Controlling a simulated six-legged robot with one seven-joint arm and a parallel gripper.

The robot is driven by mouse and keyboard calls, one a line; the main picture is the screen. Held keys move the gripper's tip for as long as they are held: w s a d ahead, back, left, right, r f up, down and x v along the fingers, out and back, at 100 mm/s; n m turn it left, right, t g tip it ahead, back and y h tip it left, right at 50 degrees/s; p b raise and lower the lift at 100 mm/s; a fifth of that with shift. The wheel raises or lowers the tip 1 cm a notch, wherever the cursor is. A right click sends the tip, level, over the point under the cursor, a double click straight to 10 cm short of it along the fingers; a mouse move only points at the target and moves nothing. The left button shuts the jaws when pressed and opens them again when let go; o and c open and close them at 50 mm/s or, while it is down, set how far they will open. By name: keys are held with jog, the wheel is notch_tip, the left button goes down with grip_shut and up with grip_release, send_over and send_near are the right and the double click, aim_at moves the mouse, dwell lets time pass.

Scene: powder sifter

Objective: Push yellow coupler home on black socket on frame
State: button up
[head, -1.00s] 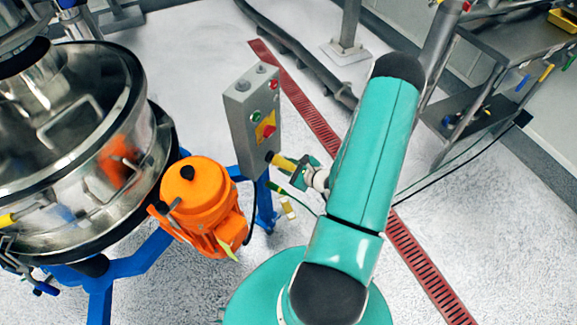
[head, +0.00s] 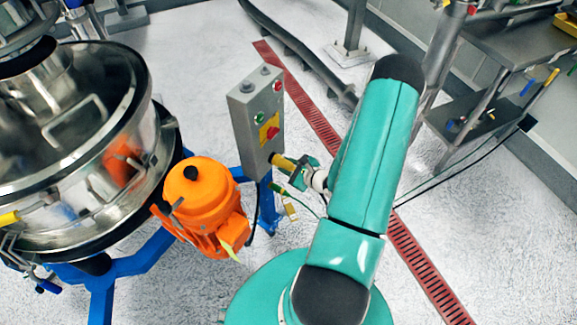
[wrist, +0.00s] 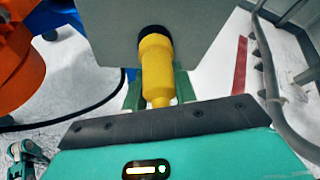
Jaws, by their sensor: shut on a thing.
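The yellow coupler (wrist: 156,70) lies between the green fingers of my gripper (wrist: 158,92) in the wrist view. My gripper is shut on it. My arm hides part of the area to the right.
The grey control box (head: 256,115) carries several buttons and a red-yellow switch. An orange motor (head: 203,205) and a steel sifter (head: 80,130) on a blue frame (head: 130,265) stand to the left. A red floor drain (head: 315,115) runs behind. A steel table (head: 510,50) stands right.

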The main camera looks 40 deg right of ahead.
jog(key=o, duration=1.1)
jog(key=v, duration=1.3)
jog(key=shift+s, duration=0.4)
jog(key=shift+r, duration=0.1)
